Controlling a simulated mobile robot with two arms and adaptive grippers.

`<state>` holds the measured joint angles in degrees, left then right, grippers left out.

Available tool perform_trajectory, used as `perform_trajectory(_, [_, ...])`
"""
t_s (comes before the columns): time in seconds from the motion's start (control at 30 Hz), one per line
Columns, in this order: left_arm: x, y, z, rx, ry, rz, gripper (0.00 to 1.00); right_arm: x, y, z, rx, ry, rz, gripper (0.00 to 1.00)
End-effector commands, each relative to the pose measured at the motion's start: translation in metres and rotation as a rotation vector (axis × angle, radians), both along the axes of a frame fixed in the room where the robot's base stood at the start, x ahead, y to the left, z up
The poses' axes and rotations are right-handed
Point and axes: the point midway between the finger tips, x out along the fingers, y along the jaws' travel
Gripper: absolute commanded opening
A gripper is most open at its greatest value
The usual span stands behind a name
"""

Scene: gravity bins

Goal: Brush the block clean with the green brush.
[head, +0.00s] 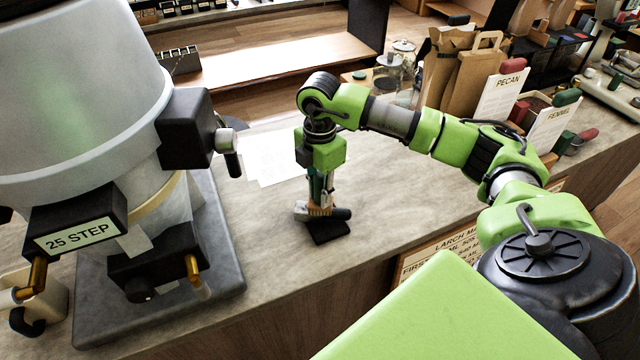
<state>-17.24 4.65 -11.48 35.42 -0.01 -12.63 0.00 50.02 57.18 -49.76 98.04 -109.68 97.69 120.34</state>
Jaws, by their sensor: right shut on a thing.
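My right gripper (320,190) points down over the counter, shut on what looks like the green brush; little of the brush shows between the fingers. A tan and grey piece (312,211) shows at the fingertips, too small to tell clearly. A small dark block (328,232) sits on the counter right below the fingertips. I cannot tell whether the held thing touches it. My left gripper is not in view.
A large grey-white machine labelled "25 STEP" (75,237) stands on a dark base (215,280) at left. White papers (275,158) lie behind the gripper. Paper bags (470,75), signs and scoops fill the back right. The counter (385,195) right of the block is clear.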

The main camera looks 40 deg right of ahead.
Motion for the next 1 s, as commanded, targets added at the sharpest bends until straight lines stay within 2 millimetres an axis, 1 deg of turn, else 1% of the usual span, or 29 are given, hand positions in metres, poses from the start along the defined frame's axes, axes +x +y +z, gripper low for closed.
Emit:
perform_trajectory(0.47, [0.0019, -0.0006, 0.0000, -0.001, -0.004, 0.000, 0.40, 0.0005, 0.0001, 0.0003, 0.000, -0.002, 0.000, 0.00])
perform_trajectory(1.0, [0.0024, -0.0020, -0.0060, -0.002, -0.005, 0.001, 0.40, 0.0005, 0.0001, -0.0079, 0.001, -0.001, 0.000, 0.00])
